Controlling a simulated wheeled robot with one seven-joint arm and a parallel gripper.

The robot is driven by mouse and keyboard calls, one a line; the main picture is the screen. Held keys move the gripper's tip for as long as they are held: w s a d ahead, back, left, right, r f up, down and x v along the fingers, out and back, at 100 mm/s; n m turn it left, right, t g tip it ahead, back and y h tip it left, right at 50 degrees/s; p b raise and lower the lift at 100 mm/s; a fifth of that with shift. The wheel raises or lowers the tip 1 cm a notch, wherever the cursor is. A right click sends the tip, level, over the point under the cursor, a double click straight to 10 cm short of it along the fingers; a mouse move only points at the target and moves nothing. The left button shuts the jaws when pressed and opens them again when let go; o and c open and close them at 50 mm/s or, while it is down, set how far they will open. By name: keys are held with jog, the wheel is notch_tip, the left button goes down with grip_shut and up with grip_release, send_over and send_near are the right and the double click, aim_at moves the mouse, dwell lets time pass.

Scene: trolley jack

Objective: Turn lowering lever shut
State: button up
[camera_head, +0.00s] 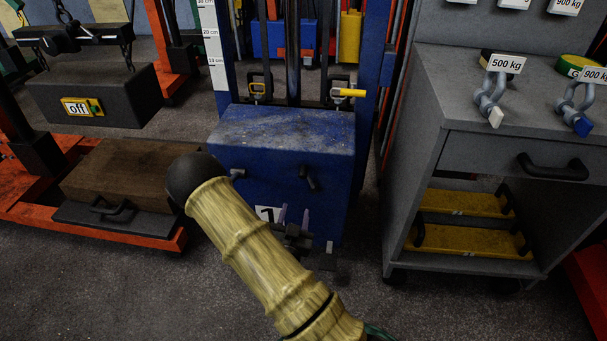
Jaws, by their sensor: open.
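The blue jack box (280,135) stands in the middle of the view, in front of a blue upright frame. A small dark lever (309,178) sits on its front face and tilts down to the right. A short pale-tipped knob (238,173) shows at the left of the same face. I cannot tell for certain which of the two is the lowering lever. My gripper (294,217) is low in front of the box, below the dark lever and apart from it. Its two fingers point up, open and with nothing seen between them. My arm hides part of the box's lower left.
A grey cabinet (455,105) with shackles on top stands close on the right. On the left, a dark block (95,95) marked "off" hangs above a brown block (130,172) on a red frame (105,236). Grey floor is free in front.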

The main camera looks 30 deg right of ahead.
aim_at(302, 178)
jog(key=shift+w+f, duration=0.1)
jog(key=b+x, duration=1.2)
jog(key=x, duration=0.5)
jog(key=shift+w+d, duration=0.1)
jog(key=shift+d, duration=0.1)
grip_shut()
